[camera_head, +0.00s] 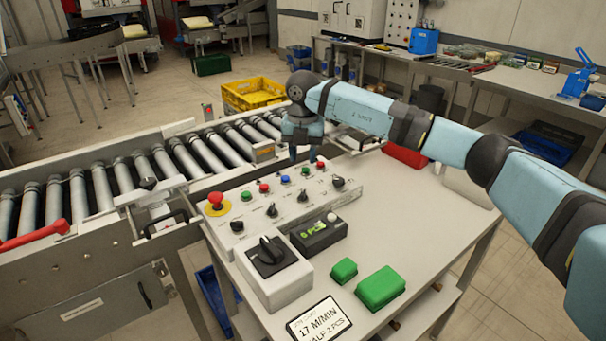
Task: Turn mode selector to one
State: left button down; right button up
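A sloped grey control panel (300,205) stands on the table. It carries a red mushroom button (216,200) on yellow, small red, green and blue buttons, and several black selector knobs, among them one at the right end (338,183) and one in the front row (272,210). I cannot read their labels or tell which is the mode selector. A large black rotary switch (268,250) sits on a separate white box in front. My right gripper (303,158) points down above the panel's back edge, its two fingers apart with nothing between them. My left gripper is out of view.
A roller conveyor (185,158) runs behind the panel. On the table (420,235) are a black display box (318,234), two green blocks (380,287), a sign (319,320) and a red box (405,156). A yellow crate (252,94) stands beyond the conveyor.

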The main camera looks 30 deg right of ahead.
jog(key=shift+r, duration=1.6)
jog(key=shift+f, duration=0.1)
